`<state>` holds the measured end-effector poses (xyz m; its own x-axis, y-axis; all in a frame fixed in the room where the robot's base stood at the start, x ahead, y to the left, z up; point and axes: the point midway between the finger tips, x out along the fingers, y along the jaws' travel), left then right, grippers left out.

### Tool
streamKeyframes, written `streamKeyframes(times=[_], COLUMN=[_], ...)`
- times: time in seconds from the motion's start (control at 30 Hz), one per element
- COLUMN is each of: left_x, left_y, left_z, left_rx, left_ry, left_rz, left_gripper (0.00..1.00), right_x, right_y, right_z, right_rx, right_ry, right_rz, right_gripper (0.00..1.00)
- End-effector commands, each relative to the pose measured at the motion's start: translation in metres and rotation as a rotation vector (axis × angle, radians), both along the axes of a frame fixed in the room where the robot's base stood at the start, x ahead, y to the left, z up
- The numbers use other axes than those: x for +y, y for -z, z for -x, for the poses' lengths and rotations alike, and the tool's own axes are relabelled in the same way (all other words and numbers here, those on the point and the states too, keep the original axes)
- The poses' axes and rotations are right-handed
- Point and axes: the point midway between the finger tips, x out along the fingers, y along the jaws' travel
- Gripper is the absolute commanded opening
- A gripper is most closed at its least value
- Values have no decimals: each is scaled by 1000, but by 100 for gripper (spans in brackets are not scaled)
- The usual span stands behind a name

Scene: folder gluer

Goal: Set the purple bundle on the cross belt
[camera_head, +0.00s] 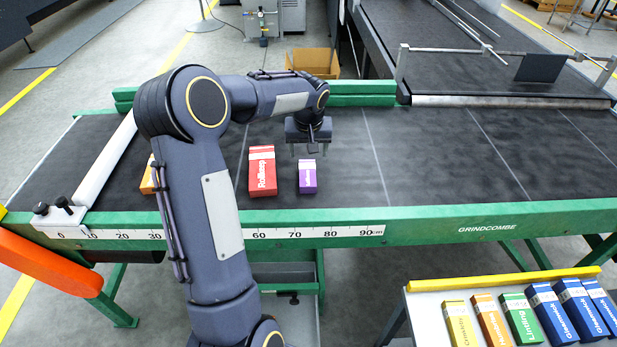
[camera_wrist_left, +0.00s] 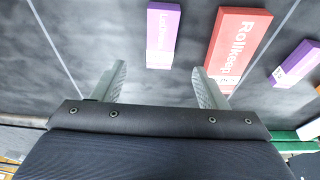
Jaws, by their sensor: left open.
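A purple bundle (camera_head: 307,177) lies on the dark cross belt (camera_head: 430,165), just right of a red bundle (camera_head: 262,171). In the left wrist view that purple bundle (camera_wrist_left: 162,35) is ahead of the gap between my fingers, apart from them. The red one (camera_wrist_left: 237,48) is beside it. A second purple bundle (camera_wrist_left: 296,64) lies beyond the red one; my arm hides it in the head view. My left gripper (camera_head: 308,150) is open and empty, over the belt behind the first purple bundle. My right gripper is out of view.
An orange bundle (camera_head: 148,182) is partly hidden by my arm. A green rail with a scale (camera_head: 290,233) edges the belt's front. A side table (camera_head: 425,318) holds several coloured bundles. A long dark conveyor (camera_head: 420,40) adjoins at the back. The belt's right half is clear.

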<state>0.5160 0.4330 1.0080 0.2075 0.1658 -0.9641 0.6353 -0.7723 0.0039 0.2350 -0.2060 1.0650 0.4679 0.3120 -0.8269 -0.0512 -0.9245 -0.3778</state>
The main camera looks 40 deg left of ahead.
Motion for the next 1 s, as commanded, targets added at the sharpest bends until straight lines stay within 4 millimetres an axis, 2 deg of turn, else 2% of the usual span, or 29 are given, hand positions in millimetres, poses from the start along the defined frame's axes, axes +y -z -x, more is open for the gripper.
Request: streamKeyframes(times=[0.07,0.17,0.3,0.43,0.5,0.6,0.7,0.8,1.0], left_x=[-13,-41,-94,-141,-164,-191,-211,-223,-227], left_y=[-18,-46,-78,-87,-84,-75,-66,-59,-56], left_z=[12,42,107,172,203,239,264,277,282], left_rx=[-13,-38,-90,-156,-195,-251,-293,-318,-327], left_ry=[31,106,240,358,417,489,541,574,587], left_rz=[3,21,70,132,169,218,257,281,291], left_gripper=[67,67,67,67,67,67,67,67,67], right_x=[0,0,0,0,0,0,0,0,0], right_y=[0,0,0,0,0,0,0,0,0], right_z=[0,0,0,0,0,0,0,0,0], right_rx=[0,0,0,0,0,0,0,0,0], right_ry=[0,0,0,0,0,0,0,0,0], right_rz=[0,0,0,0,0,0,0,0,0], right_gripper=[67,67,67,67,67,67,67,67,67])
